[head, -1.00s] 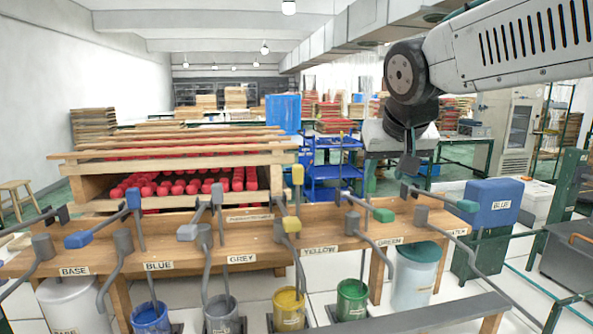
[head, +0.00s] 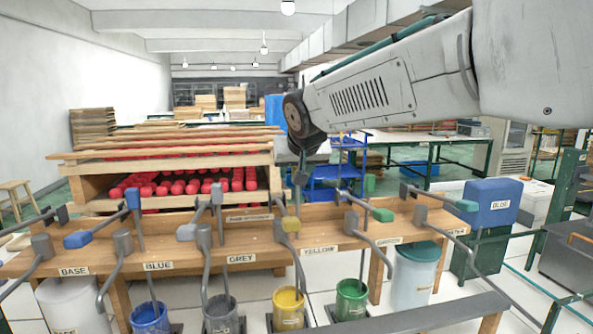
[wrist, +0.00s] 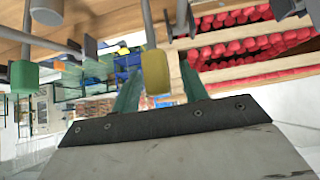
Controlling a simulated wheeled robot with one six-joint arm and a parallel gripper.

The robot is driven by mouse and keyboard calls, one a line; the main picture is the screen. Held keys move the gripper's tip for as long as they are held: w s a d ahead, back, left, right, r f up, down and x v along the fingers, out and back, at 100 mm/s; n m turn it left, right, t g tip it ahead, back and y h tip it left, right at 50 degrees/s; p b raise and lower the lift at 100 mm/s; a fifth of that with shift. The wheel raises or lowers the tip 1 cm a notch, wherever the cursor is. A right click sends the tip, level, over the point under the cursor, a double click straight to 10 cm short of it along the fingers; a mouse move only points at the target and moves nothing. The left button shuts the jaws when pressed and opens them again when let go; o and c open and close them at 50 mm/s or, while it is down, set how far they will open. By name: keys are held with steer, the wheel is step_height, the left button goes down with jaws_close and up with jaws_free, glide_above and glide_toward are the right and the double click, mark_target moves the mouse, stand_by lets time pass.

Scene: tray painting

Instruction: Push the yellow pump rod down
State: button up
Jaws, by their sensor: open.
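The yellow pump has a yellow handle block (head: 291,224) on the wooden bench, above the YELLOW label. In the wrist view, a yellow knob (wrist: 155,72) on a grey upright rod shows between my two teal fingers. That view is upside down, so the rod runs towards the top of the picture. In the head view my gripper (head: 300,178) hangs over the yellow pump and hides this upright knob. My gripper (wrist: 160,78) is open in the wrist view. I cannot tell whether the fingers touch the knob.
Blue (head: 133,199), grey (head: 217,194) and green (head: 369,184) upright knobs stand along the bench. A yellow paint pot (head: 288,308) stands below the bench. Racks with red rollers (head: 180,185) stand behind at the left. A blue box (head: 493,203) is at the right.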

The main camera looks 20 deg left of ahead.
steer(key=shift+c, duration=0.3)
jaws_close()
steer(key=shift+f, duration=2)
steer(key=shift+o, duration=0.3)
jaws_free()
steer(key=v, duration=0.7)
steer(key=shift+s+r, duration=0.25)
steer(key=shift+d, duration=0.15)
